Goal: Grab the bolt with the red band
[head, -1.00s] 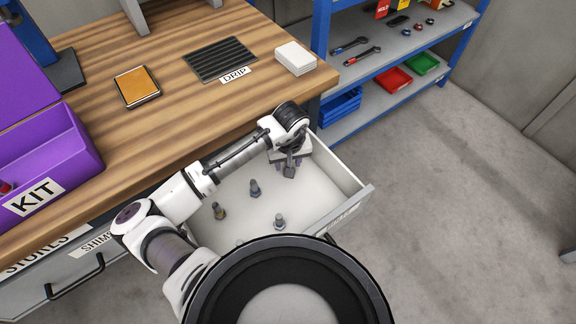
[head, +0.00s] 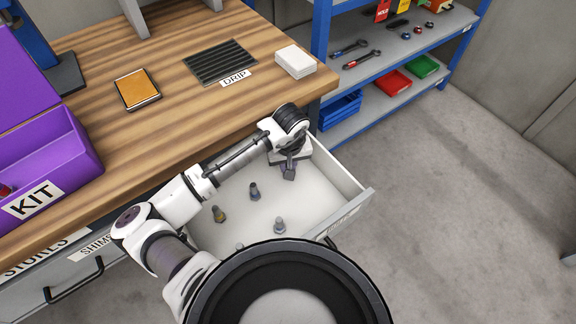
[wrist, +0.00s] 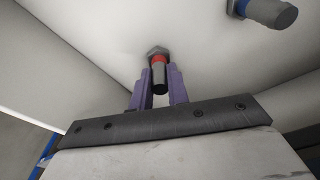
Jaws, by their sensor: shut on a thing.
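The bolt with the red band (wrist: 159,58) stands in the open drawer, its grey hex part against the drawer floor and its dark shank toward the wrist camera. My gripper (wrist: 160,76) has its two purple fingers on either side of this bolt, shut on it. In the head view my gripper (head: 289,170) is down in the drawer's far right corner, and my wrist hides the bolt there. A bolt with a blue band (wrist: 268,11) is at the upper right of the wrist view, apart from my fingers.
The drawer (head: 352,205) also holds other bolts, one with a yellowish band (head: 219,214), one dark (head: 254,191) and one grey (head: 280,225). Drawer walls are close to my gripper. The wooden bench (head: 190,110) carries a purple KIT bin (head: 75,150).

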